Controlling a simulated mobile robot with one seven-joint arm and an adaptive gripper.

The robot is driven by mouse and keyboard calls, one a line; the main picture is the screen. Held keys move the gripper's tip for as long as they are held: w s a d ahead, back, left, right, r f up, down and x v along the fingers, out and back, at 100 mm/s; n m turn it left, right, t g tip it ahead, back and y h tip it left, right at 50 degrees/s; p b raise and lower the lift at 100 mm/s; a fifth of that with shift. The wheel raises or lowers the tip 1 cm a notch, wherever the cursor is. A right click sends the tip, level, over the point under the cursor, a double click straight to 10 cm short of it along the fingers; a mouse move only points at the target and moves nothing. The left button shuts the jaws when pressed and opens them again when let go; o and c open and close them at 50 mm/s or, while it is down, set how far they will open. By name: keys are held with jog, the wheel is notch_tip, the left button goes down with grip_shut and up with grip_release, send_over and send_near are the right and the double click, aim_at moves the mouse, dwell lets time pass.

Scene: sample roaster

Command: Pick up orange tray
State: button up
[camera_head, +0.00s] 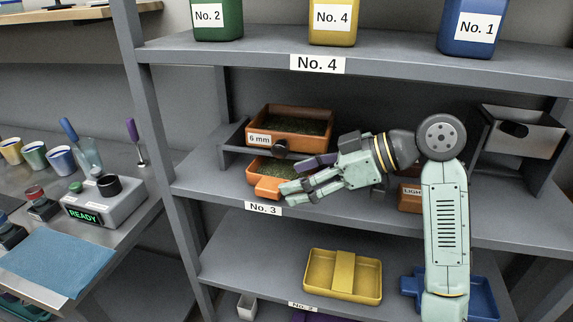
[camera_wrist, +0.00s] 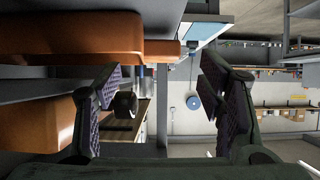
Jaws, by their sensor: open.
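Two orange trays with dark green contents are on the No. 3 shelf in the head view. The upper orange tray (camera_head: 262,140), labelled "6 mm", sits on a grey stand. The lower orange tray (camera_head: 268,187) is beneath it, partly hidden by my gripper (camera_head: 293,178). My gripper is open and points left, just right of the lower tray's front. In the wrist view, orange surfaces (camera_wrist: 70,32) and (camera_wrist: 40,122) show at the left, beside one finger of my gripper (camera_wrist: 160,70).
Another orange container (camera_head: 410,203), labelled "LIGHT", is mostly behind my arm. A grey stand (camera_head: 522,130) is at right. The lower shelf holds a yellow tray (camera_head: 343,292) and a blue tray (camera_head: 484,300). A shelf upright (camera_head: 165,150) stands at left.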

aim_at(275, 184)
jog(key=x, duration=0.4)
jog(key=shift+w+a+f+p, duration=0.1)
jog(key=shift+a+f+p, duration=0.05)
jog(key=shift+a+p, duration=0.2)
jog(key=c, duration=1.3)
jog(key=shift+c, duration=0.4)
